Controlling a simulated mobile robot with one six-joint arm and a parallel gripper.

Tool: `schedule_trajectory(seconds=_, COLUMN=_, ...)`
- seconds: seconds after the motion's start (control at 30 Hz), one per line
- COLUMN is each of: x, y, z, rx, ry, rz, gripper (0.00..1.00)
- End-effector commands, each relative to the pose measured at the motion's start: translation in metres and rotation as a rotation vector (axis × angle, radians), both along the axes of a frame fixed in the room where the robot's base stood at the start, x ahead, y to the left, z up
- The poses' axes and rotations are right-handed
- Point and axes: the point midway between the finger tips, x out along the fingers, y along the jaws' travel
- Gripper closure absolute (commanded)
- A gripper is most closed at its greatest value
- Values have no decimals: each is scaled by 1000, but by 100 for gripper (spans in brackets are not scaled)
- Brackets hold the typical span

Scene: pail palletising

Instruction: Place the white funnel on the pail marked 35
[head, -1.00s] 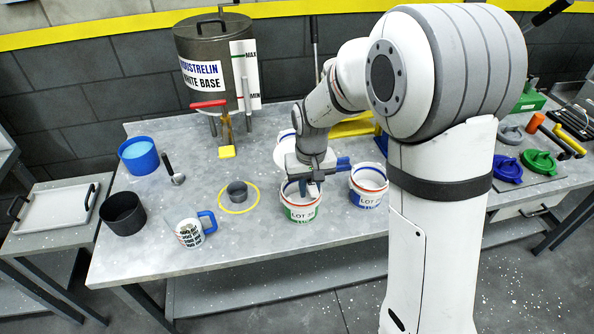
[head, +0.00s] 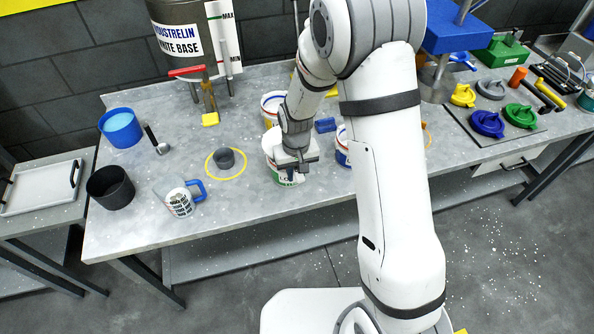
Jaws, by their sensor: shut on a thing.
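A white rounded shape, which looks like the white funnel (head: 269,145), shows at the left of my gripper, over this pail. My gripper is shut on it, but the grip is mostly hidden by my wrist. I cannot tell if the funnel touches the pail's rim. A second pail (head: 269,106) stands behind, and a third pail (head: 342,158), with blue on its label, stands to the right, partly behind my arm.
A mug with a blue handle (head: 180,202), a dark pot (head: 110,188) and a blue container (head: 121,128) are further left. A large tank (head: 185,40) stands behind. Coloured lids (head: 487,123) lie right.

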Motion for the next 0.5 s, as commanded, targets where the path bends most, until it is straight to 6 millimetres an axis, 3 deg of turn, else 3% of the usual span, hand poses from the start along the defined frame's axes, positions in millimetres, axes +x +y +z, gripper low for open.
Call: schedule_trajectory(seconds=0.5, x=0, y=1, z=-13, rx=0, ry=0, rz=1, gripper=100)
